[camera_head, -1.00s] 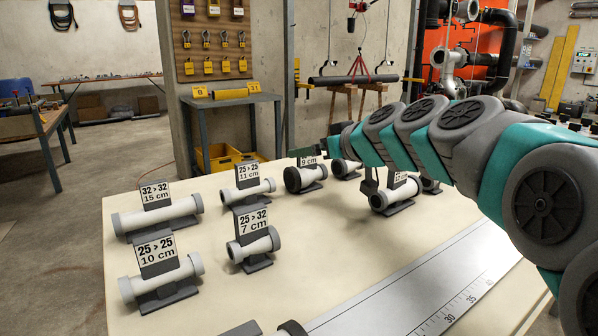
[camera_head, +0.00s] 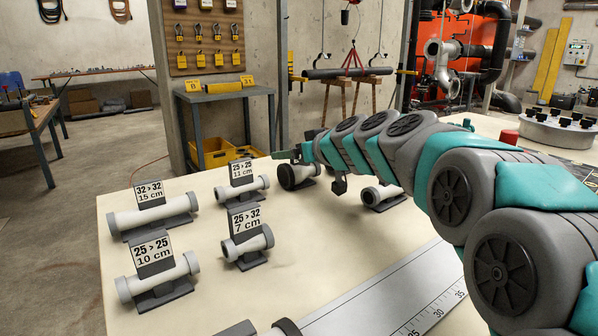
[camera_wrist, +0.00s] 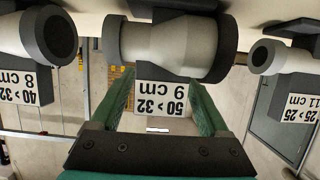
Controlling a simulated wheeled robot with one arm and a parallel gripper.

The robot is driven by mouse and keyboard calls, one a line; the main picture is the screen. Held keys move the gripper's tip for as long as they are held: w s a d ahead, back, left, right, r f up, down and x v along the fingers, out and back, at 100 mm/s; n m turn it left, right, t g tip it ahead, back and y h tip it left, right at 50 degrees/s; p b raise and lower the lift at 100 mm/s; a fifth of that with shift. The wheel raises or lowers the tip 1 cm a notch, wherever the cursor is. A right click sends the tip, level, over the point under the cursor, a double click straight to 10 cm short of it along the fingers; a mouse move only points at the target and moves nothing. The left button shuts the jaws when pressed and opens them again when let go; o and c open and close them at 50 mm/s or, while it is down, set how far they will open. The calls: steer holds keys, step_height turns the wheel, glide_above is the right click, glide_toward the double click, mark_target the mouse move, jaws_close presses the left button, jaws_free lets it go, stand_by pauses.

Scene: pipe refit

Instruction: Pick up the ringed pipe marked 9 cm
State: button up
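The ringed pipe marked 9 cm (camera_wrist: 172,45) is grey with dark end rings and lies across the top middle of the wrist view. Its card (camera_wrist: 167,92), reading 50>32, 9 cm, appears upside down. My gripper (camera_wrist: 158,104) is open and empty, its two green fingers on either side of the card in the picture. I cannot tell whether the fingers touch anything. In the head view, the 9 cm pipe (camera_head: 298,175) stands at the back of the bench. My gripper (camera_head: 287,155) is just above it there and hides its card.
The pipe marked 8 cm (camera_wrist: 40,35) and the pipe marked 11 cm (camera_wrist: 283,57) flank it closely. Other carded pipes, such as the 7 cm one (camera_head: 250,243), stand on the pale bench (camera_head: 310,270). A ruler plate (camera_head: 400,295) lies in front.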

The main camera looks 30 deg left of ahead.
steer(key=c, duration=1.2)
jaws_close()
steer(key=shift+r, duration=0.15)
